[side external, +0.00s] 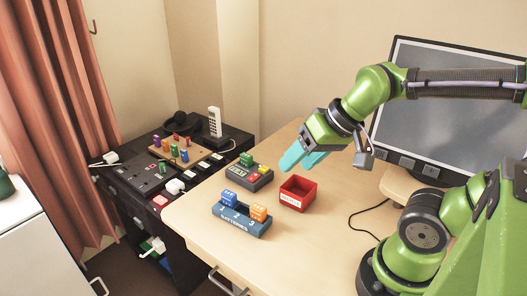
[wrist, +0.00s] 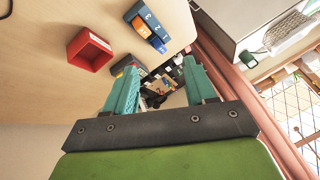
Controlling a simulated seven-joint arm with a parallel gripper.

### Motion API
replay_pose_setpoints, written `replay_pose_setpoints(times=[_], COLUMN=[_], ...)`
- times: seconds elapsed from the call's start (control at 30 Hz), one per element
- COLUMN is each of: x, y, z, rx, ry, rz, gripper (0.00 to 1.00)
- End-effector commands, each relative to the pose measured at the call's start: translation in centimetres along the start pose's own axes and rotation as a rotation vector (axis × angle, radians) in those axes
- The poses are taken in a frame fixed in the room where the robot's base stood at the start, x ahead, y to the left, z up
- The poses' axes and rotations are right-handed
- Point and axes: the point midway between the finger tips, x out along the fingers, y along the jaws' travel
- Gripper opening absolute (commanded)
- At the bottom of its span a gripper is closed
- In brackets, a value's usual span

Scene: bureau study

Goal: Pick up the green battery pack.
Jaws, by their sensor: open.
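A green battery pack (side external: 246,159) stands upright on a dark grey device (side external: 249,178) with a small display and red and yellow buttons, near the desk's left edge in the side view. Part of the device shows beside my left finger in the wrist view (wrist: 122,66); I cannot make out the green pack clearly there. My gripper (side external: 299,160), with teal fingers, is open and empty. It is above the desk, to the right of the green pack and apart from it. Both fingers show spread in the wrist view (wrist: 160,68).
A red open box (side external: 298,194) stands right of the device. A blue batteries holder (side external: 242,221) with a blue pack (side external: 229,198) and an orange pack (side external: 259,212) is in front. A monitor (side external: 450,105) stands behind my arm. A cluttered black cabinet (side external: 125,190) is left.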

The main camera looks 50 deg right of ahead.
Motion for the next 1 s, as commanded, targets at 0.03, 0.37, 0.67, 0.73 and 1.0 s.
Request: replay_pose_setpoints(times=[0.03,0.37,0.67,0.73,1.0], x=[0.6,5.3,12.1,13.7,15.5], y=[0.1,1.3,5.6,6.8,8.4], z=[-1.1,-12.9,-22.6,-24.4,-28.6], rx=[0.014,0.006,-0.097,-0.129,-0.256], ry=[-0.021,-0.185,-0.363,-0.404,-0.488], rz=[0.019,0.158,0.271,0.293,0.316], gripper=[0.55,0.55,0.55,0.55,0.55])
